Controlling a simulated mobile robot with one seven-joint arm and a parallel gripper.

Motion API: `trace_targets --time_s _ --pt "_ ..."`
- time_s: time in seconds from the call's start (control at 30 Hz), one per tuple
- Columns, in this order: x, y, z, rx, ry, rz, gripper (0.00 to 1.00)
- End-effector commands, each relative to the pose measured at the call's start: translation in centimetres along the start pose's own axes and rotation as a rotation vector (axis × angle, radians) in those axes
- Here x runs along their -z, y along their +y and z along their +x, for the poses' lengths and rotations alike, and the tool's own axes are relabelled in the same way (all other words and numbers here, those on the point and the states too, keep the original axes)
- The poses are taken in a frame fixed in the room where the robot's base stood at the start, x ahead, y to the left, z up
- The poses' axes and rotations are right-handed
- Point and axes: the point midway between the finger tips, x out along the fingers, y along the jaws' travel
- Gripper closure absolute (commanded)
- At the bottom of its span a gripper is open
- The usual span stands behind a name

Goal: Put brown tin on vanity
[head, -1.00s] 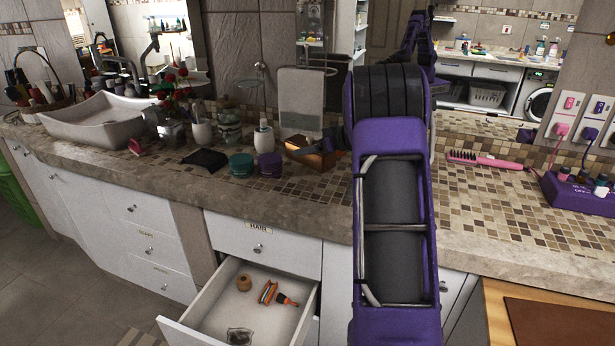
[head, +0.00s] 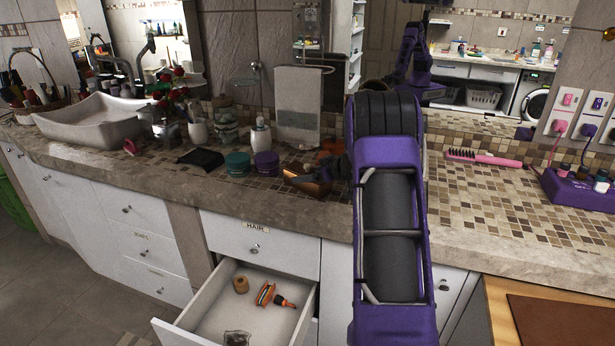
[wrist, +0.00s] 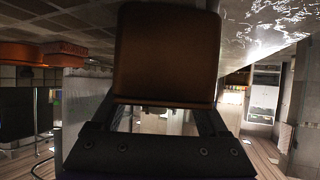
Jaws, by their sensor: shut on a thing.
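The brown tin (head: 314,187) is at my gripper (head: 333,172), over the tiled top of the vanity (head: 240,198) near its front edge in the head view. The arm hides part of it. In the wrist view the brown tin (wrist: 165,55) fills the upper middle, and my gripper is shut on it. I cannot tell whether the tin touches the counter.
A purple jar (head: 265,164), a teal jar (head: 238,164) and a black cloth-like item (head: 201,158) stand left of the tin. An orange item (head: 331,147) is behind it. An open drawer (head: 250,312) juts out below.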

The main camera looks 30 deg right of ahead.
Motion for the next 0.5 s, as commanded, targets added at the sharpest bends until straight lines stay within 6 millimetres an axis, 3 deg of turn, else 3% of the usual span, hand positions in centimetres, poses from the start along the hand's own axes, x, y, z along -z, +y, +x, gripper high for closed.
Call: trace_targets --time_s 0.2,0.23,0.33,0.5 --pt "-0.1 0.01 0.11 0.0 0.002 0.0 1.0" --pt "-0.28 0.0 0.15 0.0 0.0 0.001 0.19" --pt "-0.27 0.0 0.14 0.0 0.0 0.0 0.01" --pt "-0.26 -0.01 0.14 0.0 0.0 0.0 0.0"
